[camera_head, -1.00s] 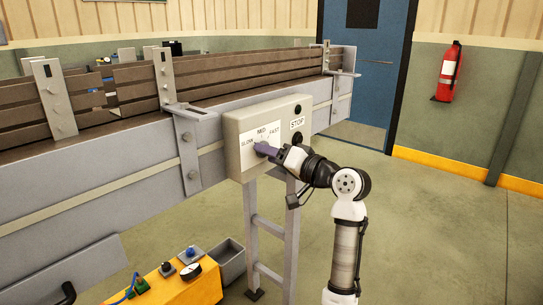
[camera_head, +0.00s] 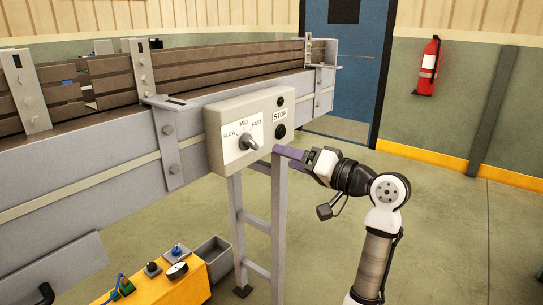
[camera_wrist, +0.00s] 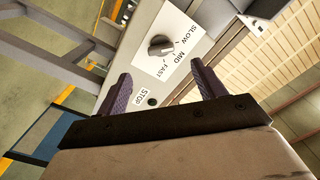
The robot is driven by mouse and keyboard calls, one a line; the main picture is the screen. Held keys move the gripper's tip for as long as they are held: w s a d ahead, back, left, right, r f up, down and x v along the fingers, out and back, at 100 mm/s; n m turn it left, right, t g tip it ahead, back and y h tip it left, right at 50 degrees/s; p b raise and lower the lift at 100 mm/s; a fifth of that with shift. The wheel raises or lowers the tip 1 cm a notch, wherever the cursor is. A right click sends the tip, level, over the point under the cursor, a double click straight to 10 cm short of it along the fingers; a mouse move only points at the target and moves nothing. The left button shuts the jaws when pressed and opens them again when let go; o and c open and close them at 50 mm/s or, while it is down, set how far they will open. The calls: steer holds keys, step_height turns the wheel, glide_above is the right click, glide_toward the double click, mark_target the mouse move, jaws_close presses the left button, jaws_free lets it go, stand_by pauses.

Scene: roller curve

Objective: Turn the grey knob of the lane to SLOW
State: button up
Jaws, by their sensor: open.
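The grey knob (camera_head: 246,142) sits on a white dial plate marked SLOW, MID and FAST, on the front of a beige control box (camera_head: 216,153). I cannot tell for certain which mark it points at. My gripper (camera_head: 290,153), with purple fingers, is to the right of and below the knob, apart from it. In the wrist view the knob (camera_wrist: 160,45) shows beyond the gripper (camera_wrist: 163,80), whose two fingers stand wide apart with nothing between them. The knob lies ahead of the fingertips, and the three labels are readable there.
A black button (camera_head: 281,131) by the STOP label is on the box close to my fingers. The conveyor (camera_head: 90,180) runs behind the box. A leg frame (camera_head: 278,220) stands below.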

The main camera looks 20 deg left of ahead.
steer(key=shift+v, duration=1.55)
steer(key=shift+f, duration=0.1)
